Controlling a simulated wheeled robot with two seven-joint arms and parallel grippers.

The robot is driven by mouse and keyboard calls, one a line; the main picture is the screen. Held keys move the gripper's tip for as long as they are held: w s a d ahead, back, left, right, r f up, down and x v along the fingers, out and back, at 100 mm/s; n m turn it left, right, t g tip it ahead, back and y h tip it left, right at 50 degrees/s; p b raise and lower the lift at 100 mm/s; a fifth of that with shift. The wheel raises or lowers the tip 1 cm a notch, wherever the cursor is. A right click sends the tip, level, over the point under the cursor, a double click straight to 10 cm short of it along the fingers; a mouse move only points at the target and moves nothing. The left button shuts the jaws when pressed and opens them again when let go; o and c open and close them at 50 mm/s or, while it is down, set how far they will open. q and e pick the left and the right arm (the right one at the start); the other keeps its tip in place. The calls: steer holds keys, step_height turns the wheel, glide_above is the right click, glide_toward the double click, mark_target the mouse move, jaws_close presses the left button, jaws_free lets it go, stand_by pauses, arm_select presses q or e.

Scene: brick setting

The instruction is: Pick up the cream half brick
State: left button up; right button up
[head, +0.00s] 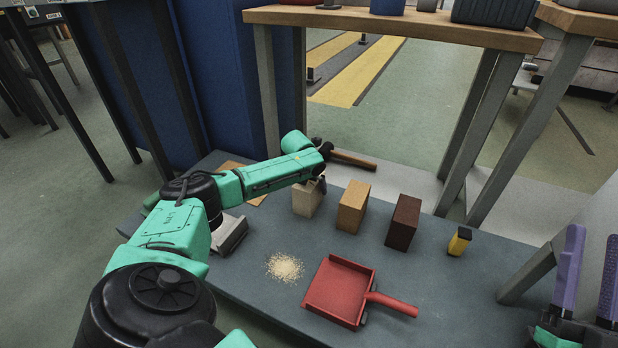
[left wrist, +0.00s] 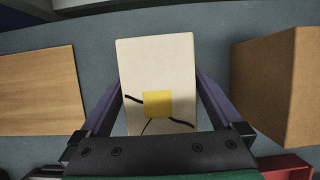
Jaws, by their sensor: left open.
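The cream half brick (head: 306,201) stands upright on the grey table, at the left end of a row of bricks. It also fills the middle of the left wrist view (left wrist: 155,65). My left gripper (head: 321,182) is over the cream brick, its wrist hiding part of the top. In the left wrist view, the purple fingers of the left gripper (left wrist: 160,88) are open, one on each side of the brick; I cannot tell whether they touch it. My right gripper (head: 588,262) is at the lower right, its purple fingers apart and empty.
A tan brick (head: 353,208) stands close to the right, then a dark brown brick (head: 403,222) and a small yellow-black object (head: 460,241). A hammer (head: 352,159) lies behind. A sand pile (head: 285,267) and red dustpan (head: 338,290) lie in front. A grey metal piece (head: 229,234) is left.

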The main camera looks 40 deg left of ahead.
arm_select(q)
steer(key=shift+f+p, duration=0.25)
steer(key=shift+p, duration=0.05)
stand_by(0.4)
jaws_close()
